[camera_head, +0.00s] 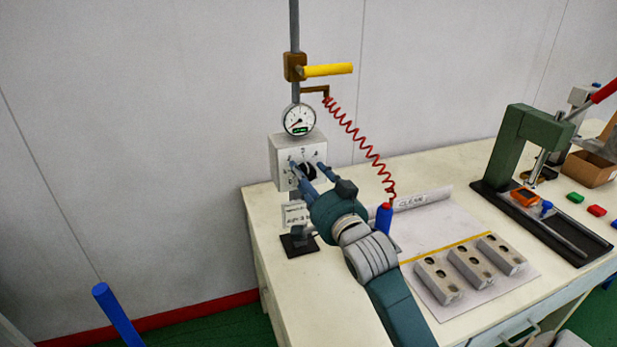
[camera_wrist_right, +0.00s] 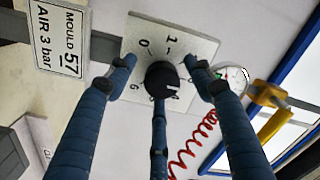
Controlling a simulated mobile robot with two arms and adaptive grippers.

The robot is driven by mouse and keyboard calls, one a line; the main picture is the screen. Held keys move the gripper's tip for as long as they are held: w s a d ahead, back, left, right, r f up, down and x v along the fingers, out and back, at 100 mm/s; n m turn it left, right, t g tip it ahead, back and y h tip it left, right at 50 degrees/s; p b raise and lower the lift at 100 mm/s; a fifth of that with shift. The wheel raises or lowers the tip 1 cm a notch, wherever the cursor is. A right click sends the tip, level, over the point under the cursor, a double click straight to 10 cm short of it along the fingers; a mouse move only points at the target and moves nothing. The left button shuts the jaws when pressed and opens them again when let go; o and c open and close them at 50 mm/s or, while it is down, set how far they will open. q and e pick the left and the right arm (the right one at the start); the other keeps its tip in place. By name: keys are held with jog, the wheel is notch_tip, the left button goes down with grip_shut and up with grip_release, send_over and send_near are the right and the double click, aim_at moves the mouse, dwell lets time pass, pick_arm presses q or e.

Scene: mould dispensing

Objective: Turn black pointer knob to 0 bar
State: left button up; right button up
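The black pointer knob (camera_wrist_right: 160,76) sits on a pale dial plate (camera_wrist_right: 185,42) with 0, 1 and 6 readable in the right wrist view. A white mark on the knob lies at its lower right there, away from the 0. My right gripper (camera_head: 308,172) is at the front of the dial box (camera_head: 284,152). In the wrist view its three blue fingers (camera_wrist_right: 159,72) are spread around the knob. Two have gaps to it; the lower one overlaps it, and contact cannot be told. The round gauge (camera_head: 299,119) is above the box; its reading is too small. My left gripper is out of view.
A red coiled hose (camera_head: 358,140) hangs right of the box to a blue bottle (camera_head: 383,218) behind my right arm. A yellow-handled lever (camera_head: 328,70) is above the gauge. Grey moulds (camera_head: 470,264) and a green press (camera_head: 521,150) stand right. The table's left front is clear.

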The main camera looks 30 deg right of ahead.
jog(key=c, duration=0.8)
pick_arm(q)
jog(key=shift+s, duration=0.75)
pick_arm(e)
jog(key=shift+c, duration=1.2)
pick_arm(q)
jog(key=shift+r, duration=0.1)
